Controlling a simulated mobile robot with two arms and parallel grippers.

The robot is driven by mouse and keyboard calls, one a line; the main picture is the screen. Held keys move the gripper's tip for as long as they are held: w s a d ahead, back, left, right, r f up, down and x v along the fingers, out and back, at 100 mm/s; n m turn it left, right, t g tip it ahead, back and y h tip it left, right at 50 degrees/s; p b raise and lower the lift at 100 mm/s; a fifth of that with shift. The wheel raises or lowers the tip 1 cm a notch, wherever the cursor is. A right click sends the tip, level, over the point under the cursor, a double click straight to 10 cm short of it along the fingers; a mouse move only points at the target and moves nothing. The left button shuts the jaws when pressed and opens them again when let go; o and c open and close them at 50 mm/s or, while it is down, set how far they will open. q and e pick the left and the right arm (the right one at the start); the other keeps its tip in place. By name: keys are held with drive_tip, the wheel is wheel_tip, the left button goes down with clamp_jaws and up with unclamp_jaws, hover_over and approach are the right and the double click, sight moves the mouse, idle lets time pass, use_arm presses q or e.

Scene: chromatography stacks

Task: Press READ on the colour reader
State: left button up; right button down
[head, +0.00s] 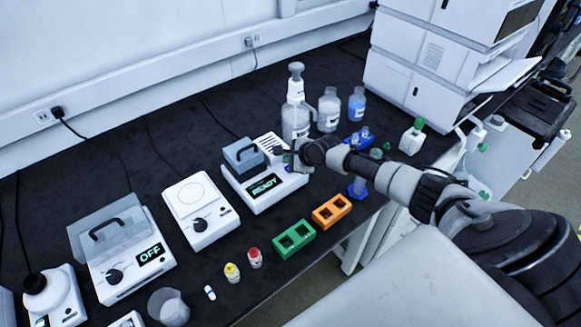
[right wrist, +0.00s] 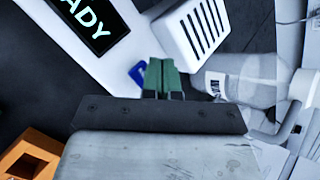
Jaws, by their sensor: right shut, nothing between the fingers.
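The colour reader (head: 281,191) is a white box with a grey-blue lid with a handle and a dark display showing READY in green. In the right wrist view its display (right wrist: 92,24) ends in "ADY". A blue button (right wrist: 137,72) shows on the reader's white top, partly hidden by my fingers. My right gripper (head: 288,160) is over the right side of the reader. Its green fingers (right wrist: 161,72) are shut and empty, right beside the blue button; I cannot tell whether they touch it. My left gripper is not in view.
Bottles (head: 328,110) stand behind the reader. A green rack (head: 294,238) and an orange rack (head: 332,211) lie in front. A white device with a knob (head: 201,212) is to the left, beyond it a device reading OFF (head: 150,254). Red- and yellow-capped vials stand near the front edge.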

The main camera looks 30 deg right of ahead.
drive_tip(key=shift+f, duration=0.1)
idle(0.4)
drive_tip(key=shift+f, duration=0.35)
drive_tip(key=shift+f, duration=0.4)
idle(0.8)
drive_tip(key=shift+r, duration=0.1)
drive_tip(key=shift+r+p, duration=0.7)
drive_tip(key=shift+p, duration=0.05)
wheel_tip(320, 180, up, 5)
drive_tip(key=p, duration=0.5)
drive_tip(key=shift+r+p, duration=0.1)
drive_tip(key=shift+p, duration=0.25)
